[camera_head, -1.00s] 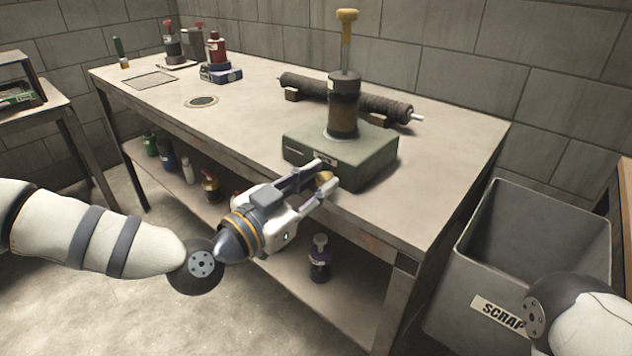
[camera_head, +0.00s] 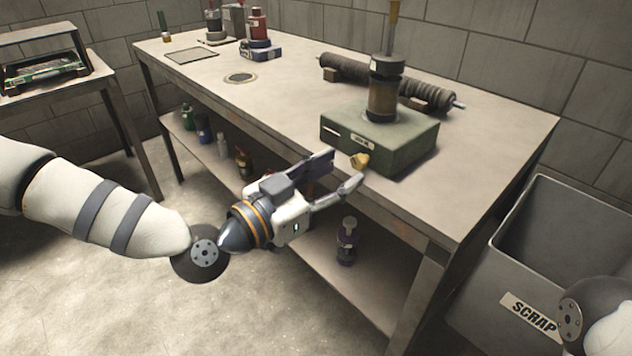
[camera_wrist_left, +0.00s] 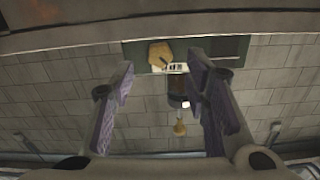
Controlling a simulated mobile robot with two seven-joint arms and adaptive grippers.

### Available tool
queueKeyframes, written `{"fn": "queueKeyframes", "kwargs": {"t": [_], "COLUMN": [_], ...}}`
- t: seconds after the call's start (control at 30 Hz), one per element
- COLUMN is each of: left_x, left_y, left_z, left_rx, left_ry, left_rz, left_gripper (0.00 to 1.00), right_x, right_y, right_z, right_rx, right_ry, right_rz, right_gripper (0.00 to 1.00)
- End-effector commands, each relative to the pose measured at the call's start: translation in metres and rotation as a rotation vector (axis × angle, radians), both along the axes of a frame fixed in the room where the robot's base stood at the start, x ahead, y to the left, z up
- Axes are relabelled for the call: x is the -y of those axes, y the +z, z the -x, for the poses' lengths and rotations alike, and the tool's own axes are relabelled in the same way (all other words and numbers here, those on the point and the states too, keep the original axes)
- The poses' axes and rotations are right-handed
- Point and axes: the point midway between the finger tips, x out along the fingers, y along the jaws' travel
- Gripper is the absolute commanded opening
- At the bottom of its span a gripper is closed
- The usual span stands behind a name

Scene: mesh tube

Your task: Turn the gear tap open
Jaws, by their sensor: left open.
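The gear tap is a small brass-coloured knob (camera_head: 359,160) on the front face of a green box (camera_head: 399,146) on the workbench. A brown cylinder (camera_head: 382,97) with a yellow rod stands upright on the box. My left gripper (camera_head: 346,168) is open and empty, just in front of the knob and a little to its left. My right gripper is out of view; only part of my right arm shows at the lower right.
The workbench (camera_head: 500,150) has a dark ribbed roller (camera_head: 350,75) behind the box. A grey SCRAP bin (camera_head: 590,240) stands right of the bench. Several bottles and a dark bottle (camera_head: 347,243) stand on the lower shelf. A side table (camera_head: 60,95) is at left.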

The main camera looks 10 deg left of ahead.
Motion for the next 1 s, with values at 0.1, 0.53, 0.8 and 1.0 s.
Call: {"fn": "queueKeyframes", "kwargs": {"t": [0.1,0.53,0.8,1.0], "left_x": [-0.020,-0.048,-0.030,-0.010], "left_y": [0.001,0.000,-0.051,-0.217], "left_z": [0.027,0.066,0.089,0.232], "left_rx": [-0.002,0.000,-0.198,-0.959], "left_ry": [0.003,0.000,-0.045,-0.081], "left_rz": [0.003,0.001,0.006,-0.046], "left_gripper": [0.42,0.42,0.42,0.42], "right_x": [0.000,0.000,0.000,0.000], "right_y": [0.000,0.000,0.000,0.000], "right_z": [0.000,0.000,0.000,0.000], "right_rx": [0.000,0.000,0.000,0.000], "right_ry": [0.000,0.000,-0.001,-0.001], "right_rz": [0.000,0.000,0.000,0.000], "right_gripper": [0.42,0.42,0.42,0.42]}}
